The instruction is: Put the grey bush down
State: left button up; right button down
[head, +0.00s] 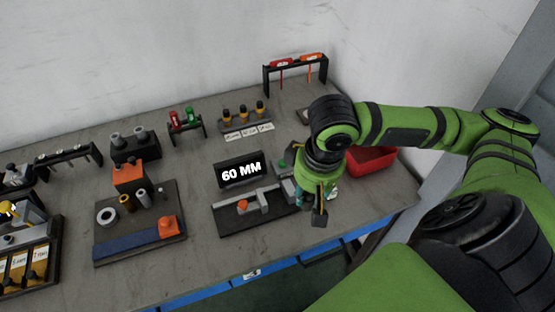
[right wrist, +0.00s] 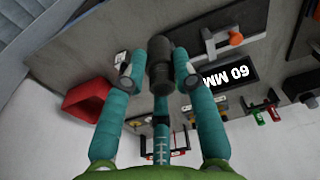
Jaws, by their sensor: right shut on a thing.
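My right gripper (head: 318,198) is above the front right part of the bench, beside the 60 MM gauge (head: 250,203). In the right wrist view its teal fingers (right wrist: 158,75) are shut on a dark grey cylinder, the grey bush (right wrist: 159,52). The bush stands out past the fingertips. In the head view the bush (head: 320,217) shows as a dark piece below the gripper, partly hidden by the fingers. Two grey bushes stand in a black block (head: 135,150) at the back left. My left gripper is not in view.
A red bin (head: 372,160) stands behind and right of my right gripper; it also shows in the right wrist view (right wrist: 87,99). A board (head: 110,240) with a ring and upright pins lies left of the gauge.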

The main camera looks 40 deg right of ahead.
jog(key=w+f+p, duration=0.1)
jog(key=w+f, duration=0.4)
jog(key=w+f+p, duration=0.1)
jog(key=w+f, duration=0.4)
jog(key=w, duration=0.1)
jog(key=shift+w+f, duration=0.15)
jog(key=shift+w, duration=0.1)
jog(key=shift+f, duration=0.35)
jog(key=shift+f+p, duration=0.1)
jog(key=shift+p, duration=0.2)
jog(key=shift+f, duration=0.35)
jog(key=shift+f, duration=0.15)
jog(key=c, duration=1)
grip_release()
jog(key=shift+o, duration=0.2)
